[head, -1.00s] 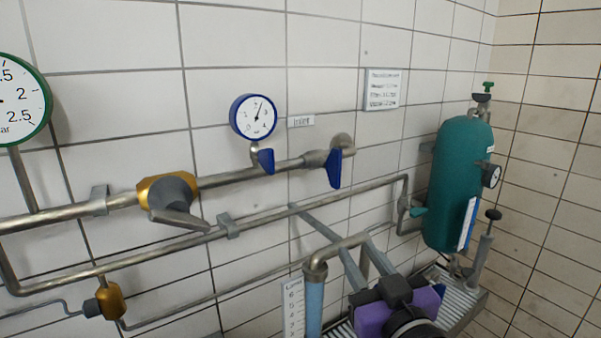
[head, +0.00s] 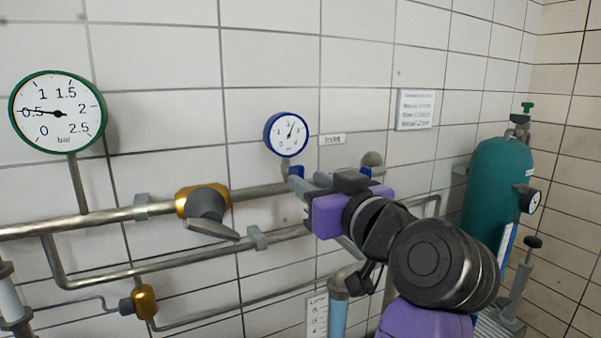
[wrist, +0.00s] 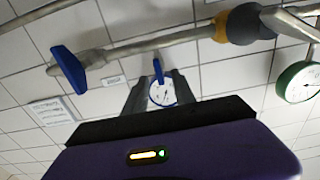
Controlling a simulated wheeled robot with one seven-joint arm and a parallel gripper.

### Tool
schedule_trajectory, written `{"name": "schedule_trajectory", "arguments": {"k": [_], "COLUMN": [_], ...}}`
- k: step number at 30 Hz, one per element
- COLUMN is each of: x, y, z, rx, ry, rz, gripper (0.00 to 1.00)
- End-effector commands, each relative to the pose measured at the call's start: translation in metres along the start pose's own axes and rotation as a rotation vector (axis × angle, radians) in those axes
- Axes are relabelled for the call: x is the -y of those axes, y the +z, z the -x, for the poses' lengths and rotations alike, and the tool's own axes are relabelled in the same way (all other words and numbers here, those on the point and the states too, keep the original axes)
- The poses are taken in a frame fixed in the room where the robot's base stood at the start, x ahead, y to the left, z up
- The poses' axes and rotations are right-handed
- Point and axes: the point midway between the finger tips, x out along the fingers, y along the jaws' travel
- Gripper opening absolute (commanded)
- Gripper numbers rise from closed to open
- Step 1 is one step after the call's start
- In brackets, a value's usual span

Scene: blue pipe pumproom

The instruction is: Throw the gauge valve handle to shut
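The gauge valve handle (head: 297,172) is a small blue lever on the stem below the blue-rimmed gauge (head: 287,134). In the head view my gripper (head: 303,184) is at it and covers part of it. In the wrist view, which is turned over, the small blue handle (wrist: 158,70) shows between the tips of my gripper (wrist: 159,76). The two grey fingers are apart, with a gap on each side of the handle. The blue-rimmed gauge (wrist: 162,92) shows between the fingers. I cannot tell whether either finger touches the handle.
A brass valve with a grey lever (head: 207,207) and a green-rimmed gauge (head: 57,112) are left. A teal tank (head: 497,190) stands right. The white tiled wall is close behind.

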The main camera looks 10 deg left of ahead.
Motion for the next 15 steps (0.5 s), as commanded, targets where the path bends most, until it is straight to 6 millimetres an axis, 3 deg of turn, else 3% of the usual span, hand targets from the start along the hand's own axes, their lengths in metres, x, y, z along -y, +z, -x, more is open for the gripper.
{"name": "schedule_trajectory", "arguments": {"k": [7, 15], "x": [0.000, -0.001], "y": [-0.002, 0.000], "z": [-0.035, -0.045], "rx": [0.000, -0.001], "ry": [0.000, 0.002], "rz": [-0.002, 0.000], "gripper": [0.32, 0.32]}}
